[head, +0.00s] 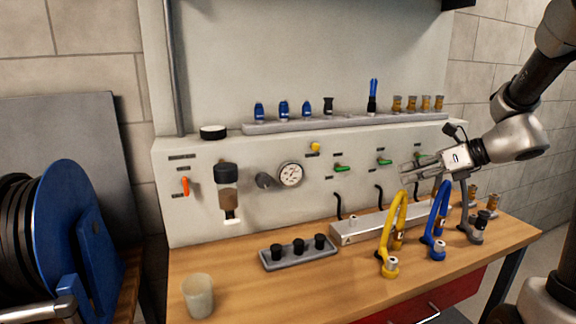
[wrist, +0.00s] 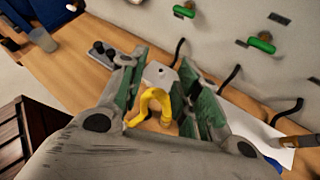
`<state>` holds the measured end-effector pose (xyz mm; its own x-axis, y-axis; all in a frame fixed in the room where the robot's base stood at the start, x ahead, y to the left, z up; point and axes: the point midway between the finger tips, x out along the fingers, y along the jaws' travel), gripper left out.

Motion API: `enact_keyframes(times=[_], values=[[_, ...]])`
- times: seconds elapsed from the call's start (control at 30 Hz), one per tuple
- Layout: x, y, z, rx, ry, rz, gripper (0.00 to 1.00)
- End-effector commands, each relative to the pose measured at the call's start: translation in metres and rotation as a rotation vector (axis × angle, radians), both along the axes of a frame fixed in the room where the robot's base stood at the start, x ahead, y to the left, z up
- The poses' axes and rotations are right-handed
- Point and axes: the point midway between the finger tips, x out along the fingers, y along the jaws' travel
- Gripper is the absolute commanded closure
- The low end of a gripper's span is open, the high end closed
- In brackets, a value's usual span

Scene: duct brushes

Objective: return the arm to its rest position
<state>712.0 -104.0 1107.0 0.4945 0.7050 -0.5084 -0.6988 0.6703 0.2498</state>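My arm reaches in from the right in the head view. My gripper (head: 408,172) points left, in front of the panel and above the bench. In the wrist view my gripper (wrist: 162,62) has its two fingers spread apart with nothing held between them. A yellow looped hose (head: 393,232) stands on the bench below and left of the gripper. The same yellow hose (wrist: 152,102) shows in the gap between the fingers in the wrist view, apart from them. A blue looped hose (head: 438,225) stands just right of it, below the gripper.
The wooden bench (head: 330,290) carries a dark tray (head: 300,257) with black caps, a cup (head: 198,296) and a metal block (head: 372,228). The panel has a gauge (head: 291,174) and green-handled valves (head: 384,161). A shelf (head: 350,122) holds several fittings. A blue reel (head: 72,225) stands left.

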Motion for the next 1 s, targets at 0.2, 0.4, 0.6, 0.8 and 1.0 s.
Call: enact_keyframes(times=[0.2,0.4,0.6,0.8,1.0], values=[[-0.131,0.029,0.005,-0.656,-0.383,0.707,0.67],[-0.214,-0.002,0.005,-1.154,-0.717,1.393,0.67],[-0.246,-0.034,0.011,-1.439,-0.896,1.874,0.67],[-0.252,-0.044,0.014,-1.513,-0.935,2.021,0.67],[-0.252,-0.044,0.014,-1.511,-0.935,2.02,0.67]])
